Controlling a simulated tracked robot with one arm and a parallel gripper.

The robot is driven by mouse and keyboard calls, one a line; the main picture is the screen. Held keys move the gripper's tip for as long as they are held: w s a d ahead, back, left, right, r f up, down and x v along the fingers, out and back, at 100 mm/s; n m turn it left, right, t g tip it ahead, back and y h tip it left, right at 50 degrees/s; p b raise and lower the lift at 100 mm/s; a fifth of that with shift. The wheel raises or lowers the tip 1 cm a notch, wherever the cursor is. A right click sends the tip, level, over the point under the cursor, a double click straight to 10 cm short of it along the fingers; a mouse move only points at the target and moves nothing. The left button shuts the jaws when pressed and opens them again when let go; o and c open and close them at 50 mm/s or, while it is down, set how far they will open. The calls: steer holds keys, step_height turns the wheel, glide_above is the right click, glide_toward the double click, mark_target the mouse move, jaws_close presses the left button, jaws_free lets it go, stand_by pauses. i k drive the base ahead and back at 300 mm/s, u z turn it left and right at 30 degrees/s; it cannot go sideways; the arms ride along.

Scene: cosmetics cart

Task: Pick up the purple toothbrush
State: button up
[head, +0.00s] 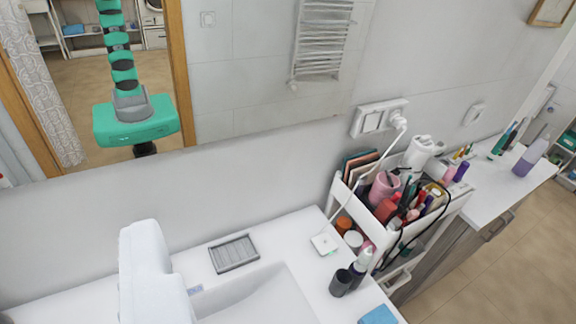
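I cannot pick out a purple toothbrush for certain. The white cart (349,200) stands right of centre, packed with cosmetics, cups and thin-handled items. A pink cup (383,187) in it holds slim items. A small purple item (461,171) sits at the cart's right end; it is too small to tell what it is. Slim teal and dark upright items (506,138) stand on the counter further right, beside a purple bottle (531,157). My gripper is not in view; a teal segmented arm on a teal block shows only as a reflection in the mirror.
The white sink counter (300,232) holds a grey soap dish (234,253), a dark cup (341,283), a pump bottle (359,264) and a blue item (378,315). A white rounded form (153,270) rises at lower left. A cable runs from the wall socket (372,119) past the cart.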

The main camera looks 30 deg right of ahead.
mark_target(359, 266)
steer(key=z, duration=0.85)
steer(key=i, duration=0.1)
steer(key=z, duration=0.3)
